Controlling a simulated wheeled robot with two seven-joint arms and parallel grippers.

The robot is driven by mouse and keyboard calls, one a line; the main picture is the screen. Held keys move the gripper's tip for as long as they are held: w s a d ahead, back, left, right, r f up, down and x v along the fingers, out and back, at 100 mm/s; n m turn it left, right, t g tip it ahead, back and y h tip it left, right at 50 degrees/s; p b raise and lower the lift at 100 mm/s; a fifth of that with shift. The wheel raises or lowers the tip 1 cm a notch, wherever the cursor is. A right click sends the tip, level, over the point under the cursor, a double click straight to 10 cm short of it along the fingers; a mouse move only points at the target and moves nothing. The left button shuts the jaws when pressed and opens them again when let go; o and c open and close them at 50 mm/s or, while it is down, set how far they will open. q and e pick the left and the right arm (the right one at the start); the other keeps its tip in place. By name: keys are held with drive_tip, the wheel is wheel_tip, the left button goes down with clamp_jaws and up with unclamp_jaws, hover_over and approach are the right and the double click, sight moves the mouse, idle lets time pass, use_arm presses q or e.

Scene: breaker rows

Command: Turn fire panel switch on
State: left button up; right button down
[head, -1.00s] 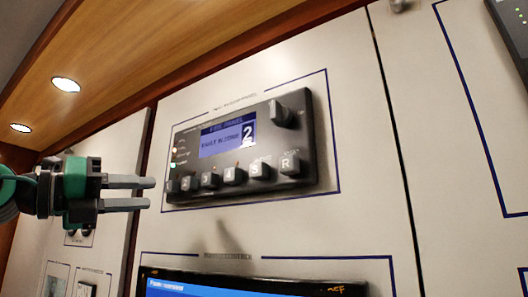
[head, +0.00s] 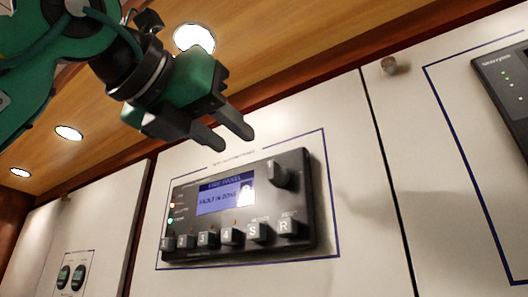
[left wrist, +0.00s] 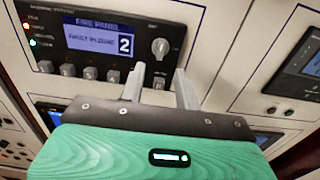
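The fire panel (head: 304,205) is a dark box on the white wall, inside a blue outline. Its screen (head: 215,201) reads "FAULT IN ZONE", and the left wrist view shows a 2 after it. The rotary switch (head: 279,176) is at the panel's upper right; it also shows in the left wrist view (left wrist: 160,47). My left gripper (head: 227,136) is open and empty, above and left of the switch in the head view, apart from the panel. In the left wrist view its fingers (left wrist: 160,75) point at the panel's lower right. My right gripper is not in view.
A row of square buttons (head: 229,234) runs along the panel's lower edge, with small red and green lights at its left. Another dark panel (head: 507,95) is at the far right. Wooden ceiling (head: 270,50) lies close above my arm.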

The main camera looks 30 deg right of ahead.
sight(270, 165)
use_arm(q)
drive_tip(key=p+x, duration=0.3)
drive_tip(key=x, duration=0.5)
drive_tip(key=shift+d+r, duration=0.1)
drive_tip(key=shift+d, duration=0.1)
drive_tip(key=shift+w+d+p, duration=0.2)
drive_tip(key=shift+d+p, duration=0.1)
drive_tip(key=shift+d, duration=0.3)
clamp_jaws()
